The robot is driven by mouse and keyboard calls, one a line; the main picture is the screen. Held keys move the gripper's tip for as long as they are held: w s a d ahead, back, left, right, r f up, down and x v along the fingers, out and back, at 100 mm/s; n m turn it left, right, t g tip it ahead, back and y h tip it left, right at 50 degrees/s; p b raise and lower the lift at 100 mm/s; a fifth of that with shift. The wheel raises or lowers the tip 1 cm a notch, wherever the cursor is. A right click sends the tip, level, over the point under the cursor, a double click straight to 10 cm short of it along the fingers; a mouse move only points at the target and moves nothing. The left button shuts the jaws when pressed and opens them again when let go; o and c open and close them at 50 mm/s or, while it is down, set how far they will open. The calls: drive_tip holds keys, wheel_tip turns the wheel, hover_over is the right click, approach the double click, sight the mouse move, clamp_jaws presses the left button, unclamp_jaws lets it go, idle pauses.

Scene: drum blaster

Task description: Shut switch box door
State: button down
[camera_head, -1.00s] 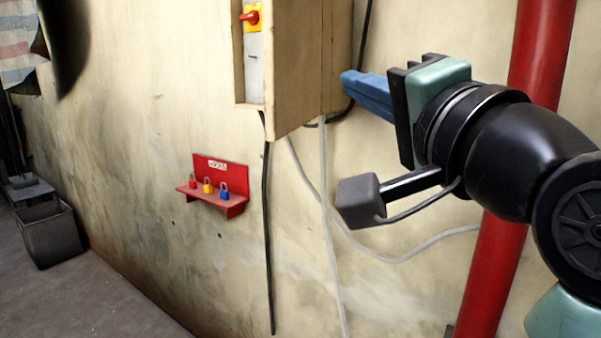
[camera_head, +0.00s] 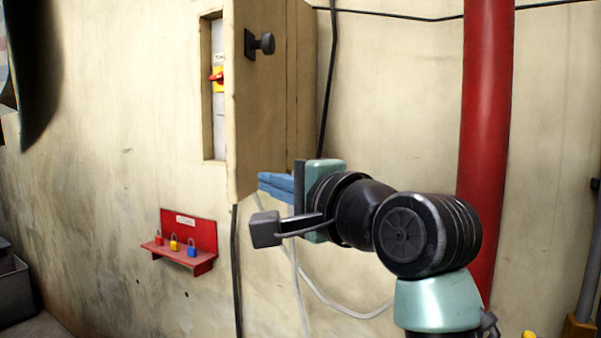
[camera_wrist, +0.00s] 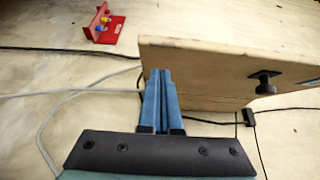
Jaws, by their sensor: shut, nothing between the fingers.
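The switch box door (camera_head: 270,110) is a beige panel standing open, with a black knob (camera_head: 262,43) on its outer face. To its left the box opening shows a red and yellow switch (camera_head: 217,77). My gripper (camera_head: 262,182) has blue fingers closed together and empty, at the door's lower edge. In the wrist view the door (camera_wrist: 215,70) fills the right, with its knob (camera_wrist: 264,82). The shut fingertips (camera_wrist: 160,72) overlap the door's face near one corner. I cannot tell whether they touch it.
A red rack (camera_head: 190,240) with small padlocks hangs on the wall at lower left. A red pipe (camera_head: 486,100) runs down behind my arm. Black and white cables (camera_head: 345,308) hang below the box. A grey bin (camera_head: 14,290) stands at far left.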

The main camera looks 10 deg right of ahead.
drive_tip(key=shift+w+a+p, duration=0.15)
drive_tip(key=shift+a, duration=0.45)
drive_tip(key=shift+w+a+p, duration=0.15)
drive_tip(key=shift+a, duration=0.4)
drive_tip(key=shift+a, duration=0.1)
